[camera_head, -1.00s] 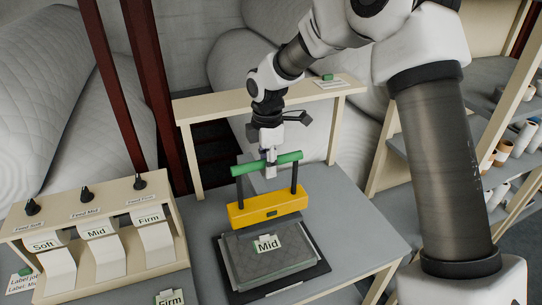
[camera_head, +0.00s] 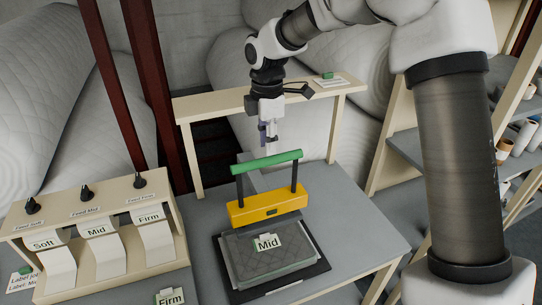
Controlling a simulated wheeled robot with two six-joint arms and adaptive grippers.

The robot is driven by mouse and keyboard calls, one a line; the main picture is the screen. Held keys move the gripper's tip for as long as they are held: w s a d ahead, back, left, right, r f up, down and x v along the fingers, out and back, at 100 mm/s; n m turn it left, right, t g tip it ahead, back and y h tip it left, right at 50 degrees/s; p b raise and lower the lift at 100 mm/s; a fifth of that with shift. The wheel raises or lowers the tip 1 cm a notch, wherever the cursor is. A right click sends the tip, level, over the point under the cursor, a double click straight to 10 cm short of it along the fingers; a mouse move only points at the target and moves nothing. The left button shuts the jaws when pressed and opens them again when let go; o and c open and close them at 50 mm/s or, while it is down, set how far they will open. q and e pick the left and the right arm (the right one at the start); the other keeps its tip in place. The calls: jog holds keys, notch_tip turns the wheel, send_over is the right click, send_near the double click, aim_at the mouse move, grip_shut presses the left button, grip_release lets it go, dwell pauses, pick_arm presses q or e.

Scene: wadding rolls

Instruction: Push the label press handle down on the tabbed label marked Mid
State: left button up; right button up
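The label press has a green bar handle (camera_head: 266,161) on two black posts and a yellow body (camera_head: 267,206). A white label marked Mid (camera_head: 267,243) lies on a grey quilted pad (camera_head: 272,261) on the press base, below and in front of the yellow body. My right gripper (camera_head: 268,148) points down just above and behind the green handle and looks apart from it. Its fingers are seen nearly edge-on, so their opening is unclear. It holds nothing that I can see. My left gripper is not in view.
A label dispenser (camera_head: 180,212) with Soft, Mid and Firm strips stands at the left. A label marked Firm (camera_head: 170,297) lies at the front edge. A beige raised rail (camera_head: 225,105) spans behind the press. The grey table (camera_head: 358,235) is clear to the right.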

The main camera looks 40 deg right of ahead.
notch_tip(320, 180, up, 6)
dwell(0.7)
dwell(0.3)
